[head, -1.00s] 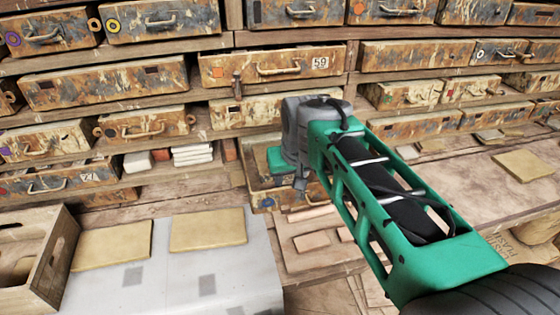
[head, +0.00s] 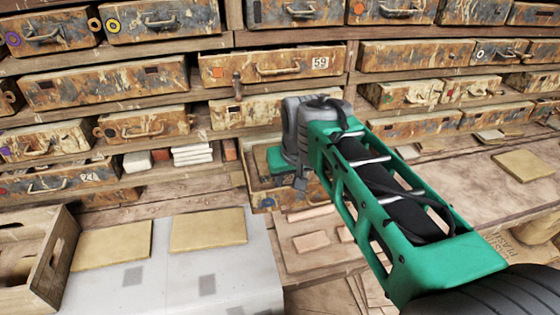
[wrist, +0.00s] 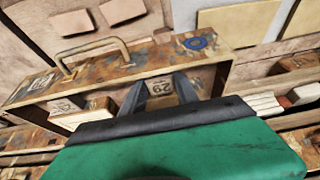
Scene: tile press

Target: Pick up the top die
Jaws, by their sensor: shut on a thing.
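A pale block-like die marked 29 (wrist: 160,88) sits between the two dark fingers of my gripper (wrist: 159,94) in the wrist view. The fingers are shut on its sides, inside an open rusty drawer (wrist: 150,62). The die's lower part and whatever lies under it are hidden. Another pale die (wrist: 80,116) lies in the drawer to the left, apart from my fingers. In the head view the open drawer (head: 262,202) is partly covered by my arm, and my fingertips and the held die cannot be made out.
The drawer's front wall has a handle (wrist: 92,54) and a blue ring mark. Closed drawers fill the shelves around it. A wooden crate (head: 58,262) and yellowish slabs (head: 207,230) rest on the grey bench (head: 180,282). White tiles (head: 192,154) are stacked on a shelf to the left.

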